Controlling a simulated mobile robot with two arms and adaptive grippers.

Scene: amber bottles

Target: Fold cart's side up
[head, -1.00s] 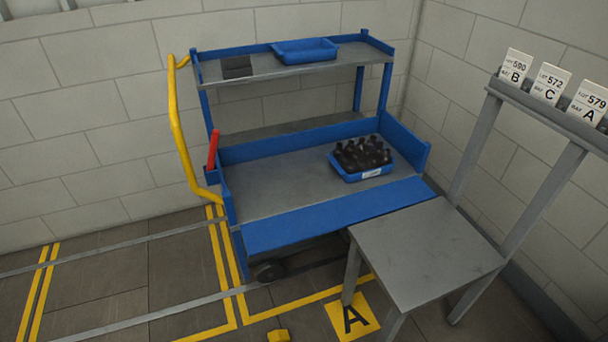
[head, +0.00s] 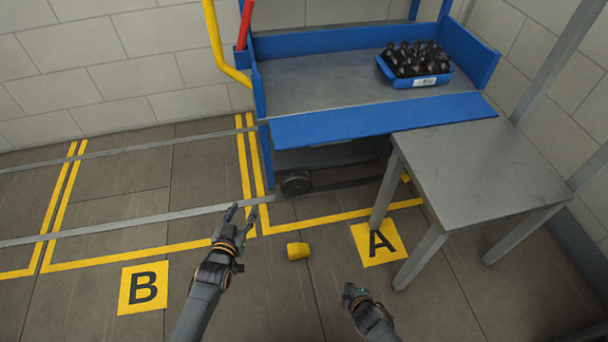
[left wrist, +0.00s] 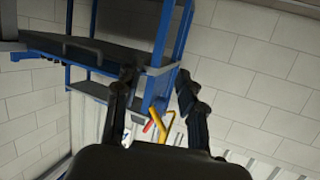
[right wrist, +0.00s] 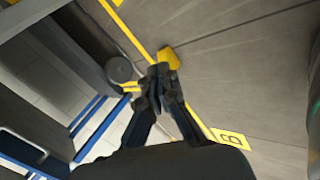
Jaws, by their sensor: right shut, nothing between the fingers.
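The blue cart (head: 259,95) stands against the back wall. Its front side panel (head: 385,120) is folded down and slopes outward along the front of the grey deck (head: 320,85). My left gripper (head: 241,214) is open and empty, over the floor in front of the cart's left end. In the left wrist view its two fingers (left wrist: 158,88) are spread, with the cart frame beyond them. My right gripper (head: 352,292) is shut and empty, lower right, in front of the grey table and apart from the panel. Its fingertips (right wrist: 161,72) meet in the right wrist view.
A grey table (head: 470,170) stands close to the panel's right end. A blue crate (head: 418,81) of dark bottles is on the deck. A red handle (head: 244,24) and yellow rail (head: 216,45) are at the cart's left. A yellow block (head: 298,251) lies on the floor.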

